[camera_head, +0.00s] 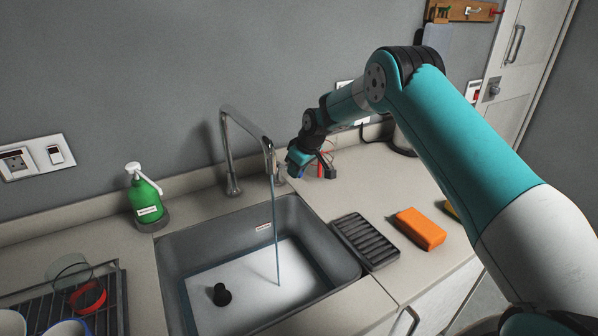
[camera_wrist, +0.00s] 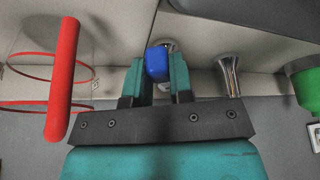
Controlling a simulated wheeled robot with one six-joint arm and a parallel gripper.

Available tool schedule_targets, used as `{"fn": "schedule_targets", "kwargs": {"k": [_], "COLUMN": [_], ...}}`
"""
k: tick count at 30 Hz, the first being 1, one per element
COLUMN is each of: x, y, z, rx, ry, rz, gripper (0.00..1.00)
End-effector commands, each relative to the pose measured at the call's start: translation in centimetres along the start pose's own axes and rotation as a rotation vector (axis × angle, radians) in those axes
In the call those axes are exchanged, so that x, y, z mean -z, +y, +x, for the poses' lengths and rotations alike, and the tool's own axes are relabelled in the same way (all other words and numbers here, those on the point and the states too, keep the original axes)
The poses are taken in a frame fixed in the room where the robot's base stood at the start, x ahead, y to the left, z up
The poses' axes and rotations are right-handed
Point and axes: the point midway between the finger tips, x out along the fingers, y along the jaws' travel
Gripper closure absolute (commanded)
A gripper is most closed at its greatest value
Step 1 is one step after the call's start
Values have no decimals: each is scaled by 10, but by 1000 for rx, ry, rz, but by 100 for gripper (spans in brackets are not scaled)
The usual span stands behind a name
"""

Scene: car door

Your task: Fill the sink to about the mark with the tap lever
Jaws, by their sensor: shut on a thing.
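The sink (camera_head: 197,247) is grey, with a small red-and-white mark label (camera_head: 263,226) on its back wall. The chrome tap (camera_head: 227,150) arches over it, and a thin stream of water (camera_head: 276,235) runs down into the basin. A black plug-like piece (camera_head: 221,295) is on the pale basin floor. How high the water stands is hard to tell. My gripper (camera_wrist: 157,64) is at the tap's right side. In the wrist view its fingers are shut on the blue-tipped tap lever (camera_wrist: 158,62). The chrome tap post (camera_wrist: 229,75) stands to the right of the fingers.
A red rod with thin red rings (camera_wrist: 64,75) stands close beside my gripper. A green pump bottle (camera_head: 145,197) is left of the tap. A black ribbed tray (camera_head: 365,240) and an orange sponge (camera_head: 420,229) lie right of the sink. A dish rack (camera_head: 110,310) is front left.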

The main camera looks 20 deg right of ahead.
Motion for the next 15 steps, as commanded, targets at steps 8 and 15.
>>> {"fn": "schedule_targets", "kwargs": {"k": [8,15], "x": [0,0], "y": [1,1], "z": [-1,-1], "rx": [-2,-1], "ry": [3,2], "rz": [2,3], "gripper": [53,53]}}
